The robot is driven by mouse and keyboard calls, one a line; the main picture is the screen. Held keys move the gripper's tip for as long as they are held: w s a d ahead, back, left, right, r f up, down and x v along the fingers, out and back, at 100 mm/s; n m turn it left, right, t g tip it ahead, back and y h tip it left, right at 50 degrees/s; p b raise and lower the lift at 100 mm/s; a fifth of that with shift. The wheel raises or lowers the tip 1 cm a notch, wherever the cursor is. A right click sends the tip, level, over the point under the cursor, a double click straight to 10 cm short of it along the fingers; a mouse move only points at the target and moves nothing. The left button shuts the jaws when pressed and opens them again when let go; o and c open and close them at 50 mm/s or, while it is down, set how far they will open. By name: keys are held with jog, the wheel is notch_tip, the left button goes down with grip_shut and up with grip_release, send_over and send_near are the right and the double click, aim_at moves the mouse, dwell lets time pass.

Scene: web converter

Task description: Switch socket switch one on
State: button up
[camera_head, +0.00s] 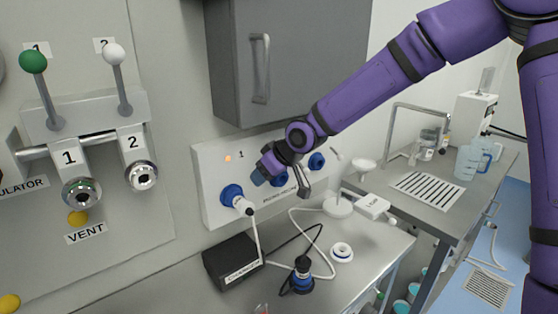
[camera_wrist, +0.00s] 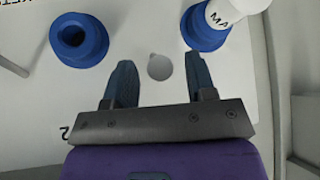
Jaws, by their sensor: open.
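The white socket panel (camera_head: 212,160) is on the wall below the grey cabinet. In the wrist view my gripper (camera_wrist: 159,62) is open and empty, facing the panel. I cannot make out switch one clearly.
The wrist view shows an empty blue socket (camera_wrist: 78,40) at left and a plugged one (camera_wrist: 203,30) at right. A black box (camera_head: 232,258), a blue connector (camera_head: 302,275) and cables lie on the bench below. Levers (camera_head: 115,75) stand at left.

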jog(key=v, duration=0.9)
jog(key=shift+s+d+r, duration=0.1)
jog(key=shift+r, duration=0.05)
dwell(0.4)
jog(key=s+d+m+h, duration=0.3)
jog(key=s+d+h, duration=0.4)
jog(key=s+d, duration=0.3)
jog(key=s+d+r+m, duration=0.3)
jog(key=s+d, duration=0.4)
jog(key=s, duration=0.3)
jog(key=s+d+r+m, duration=0.3)
jog(key=s+d+r, duration=0.3)
jog(key=s, duration=0.4)
jog(key=shift+d+m+y, duration=0.3)
jog(key=shift+d+m, duration=0.1)
